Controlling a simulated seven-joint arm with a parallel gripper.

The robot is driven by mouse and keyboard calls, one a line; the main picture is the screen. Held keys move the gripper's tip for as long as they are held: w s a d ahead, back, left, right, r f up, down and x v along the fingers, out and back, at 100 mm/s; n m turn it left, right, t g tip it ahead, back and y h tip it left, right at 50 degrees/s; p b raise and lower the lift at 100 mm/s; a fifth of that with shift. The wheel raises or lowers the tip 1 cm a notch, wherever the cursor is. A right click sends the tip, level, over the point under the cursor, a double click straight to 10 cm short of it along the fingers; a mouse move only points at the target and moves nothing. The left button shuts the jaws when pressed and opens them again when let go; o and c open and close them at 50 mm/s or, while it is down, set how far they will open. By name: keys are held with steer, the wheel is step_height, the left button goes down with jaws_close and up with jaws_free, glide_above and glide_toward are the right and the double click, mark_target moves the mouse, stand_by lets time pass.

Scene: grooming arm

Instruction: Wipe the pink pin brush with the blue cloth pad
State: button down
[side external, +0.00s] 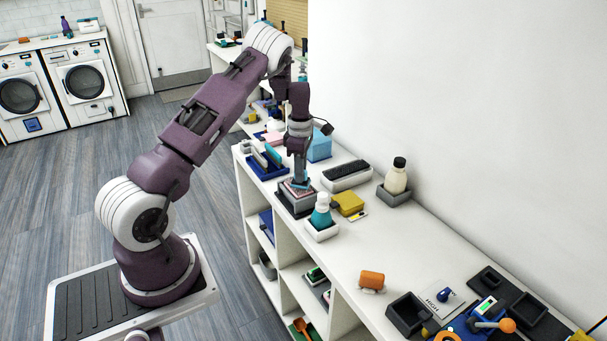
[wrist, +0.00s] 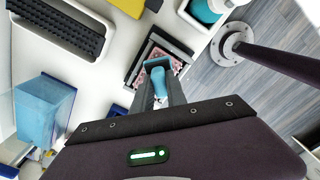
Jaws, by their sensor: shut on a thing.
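My gripper (side external: 299,182) points down over the shelf top and is shut on the blue cloth pad (wrist: 157,74), which is between the fingers in the wrist view. The pink pin brush (side external: 288,189) lies in a dark grey tray (side external: 298,207) directly below the gripper. In the wrist view the pink brush (wrist: 176,63) shows around the pad, which covers part of it. The pad is at or just above the pins; I cannot tell whether they touch.
A teal bottle (side external: 321,216) in a white holder stands close to the tray. A yellow block (side external: 349,203), a black brush in a white tray (side external: 346,177) and a light blue box (side external: 320,146) are near. A blue tray (side external: 263,170) lies left.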

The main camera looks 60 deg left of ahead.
steer(key=shift+a, duration=2.75)
step_height(320, 180, up, 8)
steer(key=shift+d, duration=0.2)
